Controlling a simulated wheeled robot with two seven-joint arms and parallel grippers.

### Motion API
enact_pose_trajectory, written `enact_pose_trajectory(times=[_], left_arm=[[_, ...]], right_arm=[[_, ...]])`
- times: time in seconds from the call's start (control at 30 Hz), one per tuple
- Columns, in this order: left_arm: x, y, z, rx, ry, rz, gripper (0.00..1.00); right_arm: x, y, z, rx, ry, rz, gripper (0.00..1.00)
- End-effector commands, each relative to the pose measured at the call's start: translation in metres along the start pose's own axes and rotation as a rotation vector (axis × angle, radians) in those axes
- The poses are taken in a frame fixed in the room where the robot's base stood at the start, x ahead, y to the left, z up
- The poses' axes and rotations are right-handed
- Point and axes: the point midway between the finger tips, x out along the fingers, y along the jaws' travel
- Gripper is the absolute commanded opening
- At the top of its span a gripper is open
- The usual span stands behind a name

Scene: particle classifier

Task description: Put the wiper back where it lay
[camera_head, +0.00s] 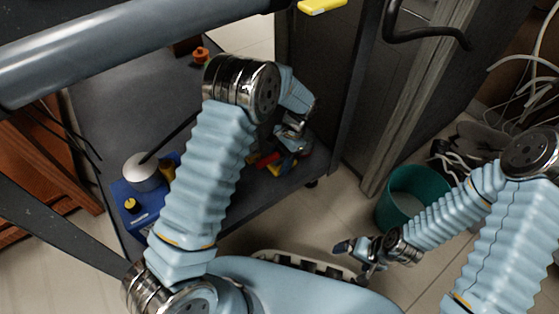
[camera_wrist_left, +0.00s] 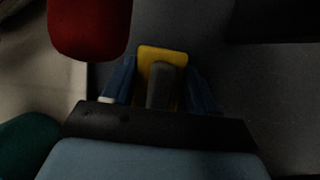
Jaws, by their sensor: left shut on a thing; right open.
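My left gripper (camera_head: 290,148) reaches down at the right end of the dark grey shelf (camera_head: 120,85). In the left wrist view, my left gripper (camera_wrist_left: 160,88) is shut on a yellow piece with a grey part (camera_wrist_left: 160,65), which I take to be the wiper. Its blue fingers lie on both sides of it. In the head view, a yellow thing (camera_head: 287,166) shows just below the left gripper, low over the shelf; I cannot tell whether it touches. My right gripper (camera_head: 362,256) is open and empty at the lower right, above the floor.
A red thing (camera_head: 267,159) lies beside the left gripper; a red shape (camera_wrist_left: 88,25) is close in the left wrist view. A teal bin (camera_head: 412,197) stands right. The shelf's middle is clear.

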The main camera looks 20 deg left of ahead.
Motion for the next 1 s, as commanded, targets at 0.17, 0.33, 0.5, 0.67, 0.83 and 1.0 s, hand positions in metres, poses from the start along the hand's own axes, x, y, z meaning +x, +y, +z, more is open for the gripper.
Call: enact_pose_trajectory(times=[0.17, 0.33, 0.5, 0.67, 0.83, 1.0], left_arm=[[0.004, 0.0, -0.001, 0.001, -0.001, 0.0, 0.28], [0.002, 0.0, -0.001, 0.001, -0.001, 0.0, 0.83], [0.002, 0.0, -0.001, 0.001, -0.001, 0.0, 0.83], [-0.002, 0.0, 0.001, 0.001, 0.0, 0.0, 0.83], [-0.03, 0.0, 0.001, 0.001, 0.004, -0.001, 0.83], [-0.07, 0.0, 0.001, 0.0, 0.003, -0.001, 0.83]], right_arm=[[0.002, 0.001, 0.0, 0.0, 0.0, 0.0, 1.0], [0.001, 0.0, 0.0, 0.0, 0.0, 0.0, 1.0], [0.001, 0.0, 0.0, 0.0, 0.0, 0.0, 1.0], [-0.002, -0.001, 0.0, 0.0, 0.0, 0.0, 1.0], [-0.009, -0.004, 0.0, -0.001, -0.002, 0.0, 1.0], [-0.019, -0.007, 0.001, -0.001, -0.004, 0.0, 1.0]])
